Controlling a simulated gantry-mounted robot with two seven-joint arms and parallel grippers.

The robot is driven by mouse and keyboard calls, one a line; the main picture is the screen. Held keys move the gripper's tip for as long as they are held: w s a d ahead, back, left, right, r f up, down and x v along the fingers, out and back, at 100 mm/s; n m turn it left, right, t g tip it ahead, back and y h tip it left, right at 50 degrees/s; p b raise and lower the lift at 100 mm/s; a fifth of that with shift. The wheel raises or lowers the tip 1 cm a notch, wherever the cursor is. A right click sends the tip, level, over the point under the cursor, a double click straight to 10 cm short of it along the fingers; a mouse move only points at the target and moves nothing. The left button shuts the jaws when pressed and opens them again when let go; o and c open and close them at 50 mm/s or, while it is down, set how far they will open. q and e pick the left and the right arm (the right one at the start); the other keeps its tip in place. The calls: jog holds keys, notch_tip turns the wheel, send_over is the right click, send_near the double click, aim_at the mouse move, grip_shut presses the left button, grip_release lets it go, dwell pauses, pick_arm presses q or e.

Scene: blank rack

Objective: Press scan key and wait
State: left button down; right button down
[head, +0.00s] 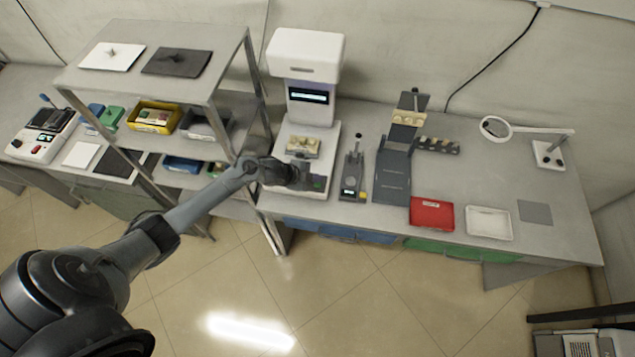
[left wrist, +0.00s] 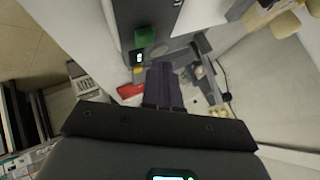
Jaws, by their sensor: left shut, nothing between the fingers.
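The white scanning machine (head: 305,50) stands on the bench with a lit display (head: 310,96) on its column. A beige block-like part (head: 303,146) sits on its base. A small green key (head: 318,184) shows at the base's front right corner, partly behind my left gripper (head: 305,180). In the left wrist view a green key (left wrist: 145,36) lies beyond the fingertips. My left gripper also shows there (left wrist: 165,68), its fingers shut and empty. I cannot tell whether the fingertips touch the key. My right gripper is in neither view.
A shelf rack (head: 150,75) stands to the left, its post close to my left arm. A handheld device (head: 352,178), a dark stand (head: 393,172), a red tray (head: 431,214) and a white tray (head: 489,223) are to the right. A magnifier lamp (head: 497,127) stands farther right.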

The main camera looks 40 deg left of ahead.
aim_at(315, 186)
pick_arm(q)
jog(key=shift+r+p, duration=1.7)
jog(key=shift+r, duration=0.45)
jog(key=shift+f, duration=0.1)
jog(key=shift+s, duration=0.1)
